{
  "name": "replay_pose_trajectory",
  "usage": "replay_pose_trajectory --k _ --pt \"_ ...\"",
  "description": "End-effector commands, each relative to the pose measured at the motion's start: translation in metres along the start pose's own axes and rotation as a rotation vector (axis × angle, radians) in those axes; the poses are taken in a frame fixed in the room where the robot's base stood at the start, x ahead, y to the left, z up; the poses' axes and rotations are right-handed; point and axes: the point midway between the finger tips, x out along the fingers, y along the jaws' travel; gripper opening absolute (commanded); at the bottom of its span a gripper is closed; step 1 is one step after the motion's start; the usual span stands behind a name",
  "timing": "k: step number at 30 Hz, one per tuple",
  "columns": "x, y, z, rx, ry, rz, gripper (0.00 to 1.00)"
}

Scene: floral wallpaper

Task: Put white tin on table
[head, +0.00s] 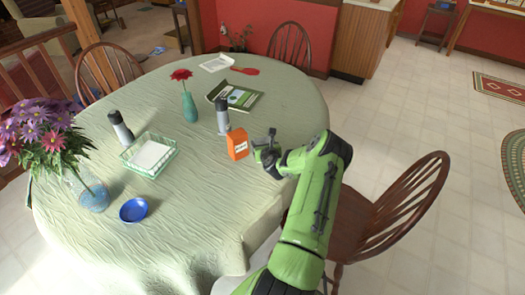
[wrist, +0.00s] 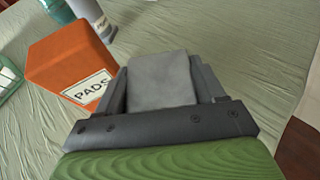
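My gripper (head: 266,148) is over the right side of the table (head: 205,200), just right of the orange box. In the wrist view my gripper (wrist: 162,80) has dark sides around a pale grey, blocky shape with rounded corners. I cannot tell whether this shape is a held tin or part of the gripper, nor whether the fingers are open or shut. No thing is clearly recognisable as a white tin. The table has a pale green, wrinkled cloth.
Beside my gripper stands an orange box (head: 237,143) labelled PADS. Near it are a grey-and-black canister (head: 222,121), a book (head: 240,96) and a teal vase (head: 189,107). A wire basket (head: 135,157), blue bowl (head: 133,210) and flower vase (head: 90,194) stand left. The front cloth is clear.

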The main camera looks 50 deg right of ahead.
Motion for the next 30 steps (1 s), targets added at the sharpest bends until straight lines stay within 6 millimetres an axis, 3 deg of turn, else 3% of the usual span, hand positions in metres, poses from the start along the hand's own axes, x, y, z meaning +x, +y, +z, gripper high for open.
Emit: replay_pose_trajectory --k 1,7,13,24,30 --pt "0.000 0.000 0.000 0.000 0.000 0.000 0.51" --pt "0.000 0.000 0.001 0.000 -0.002 0.000 0.22" --pt "-0.002 0.000 0.006 -0.001 -0.003 0.000 0.22" --pt "-0.034 0.000 0.084 -0.002 -0.004 0.000 0.22" --pt "-0.039 0.000 0.094 -0.001 -0.001 0.001 0.22"
